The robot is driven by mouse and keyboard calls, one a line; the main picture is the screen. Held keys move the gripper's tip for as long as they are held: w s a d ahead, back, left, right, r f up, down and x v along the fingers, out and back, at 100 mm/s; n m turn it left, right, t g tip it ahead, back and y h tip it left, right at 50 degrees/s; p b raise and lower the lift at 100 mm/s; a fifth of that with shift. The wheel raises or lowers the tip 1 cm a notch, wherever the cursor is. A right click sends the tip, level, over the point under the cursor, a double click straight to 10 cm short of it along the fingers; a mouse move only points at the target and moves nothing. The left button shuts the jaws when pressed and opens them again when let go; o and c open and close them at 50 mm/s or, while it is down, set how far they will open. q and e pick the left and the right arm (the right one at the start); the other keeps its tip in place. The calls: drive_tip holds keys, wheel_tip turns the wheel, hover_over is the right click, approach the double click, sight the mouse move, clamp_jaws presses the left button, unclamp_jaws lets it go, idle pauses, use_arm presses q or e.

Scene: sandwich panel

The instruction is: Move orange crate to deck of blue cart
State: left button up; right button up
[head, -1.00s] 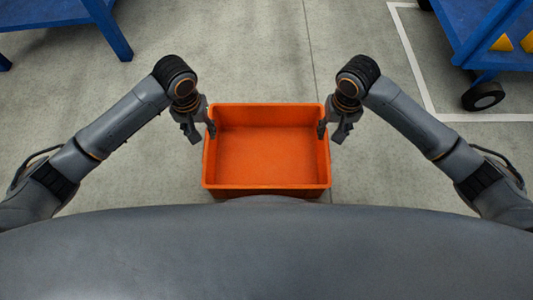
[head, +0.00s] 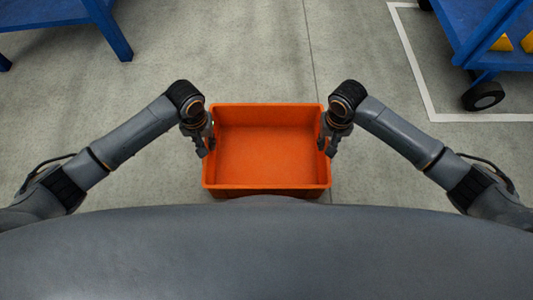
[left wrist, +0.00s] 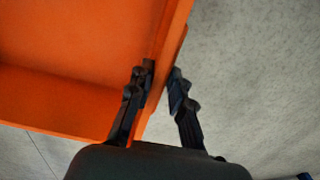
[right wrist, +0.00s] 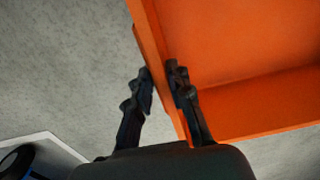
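The orange crate (head: 266,193) is open, empty and upright, just in front of my body. My left gripper (head: 207,146) is at its left wall, with one finger inside and one outside. In the left wrist view the fingers (left wrist: 161,82) are close together on the crate wall (left wrist: 172,35). My right gripper (head: 327,146) is at the right wall in the same way. In the right wrist view its fingers (right wrist: 159,78) pinch the crate wall (right wrist: 147,30). The blue cart (head: 490,45) is partly in view at the top right, with a dark wheel.
A blue table (head: 60,15) with legs stands at the top left. Yellow objects (head: 502,43) show on the cart's lower shelf. White lines (head: 414,68) mark the floor by the cart. The grey floor (head: 260,50) beyond the crate is clear.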

use_arm(q)
clamp_jaws()
use_arm(e)
clamp_jaws()
use_arm(q)
drive_tip(key=shift+r, duration=0.15)
use_arm(e)
drive_tip(key=shift+r, duration=0.15)
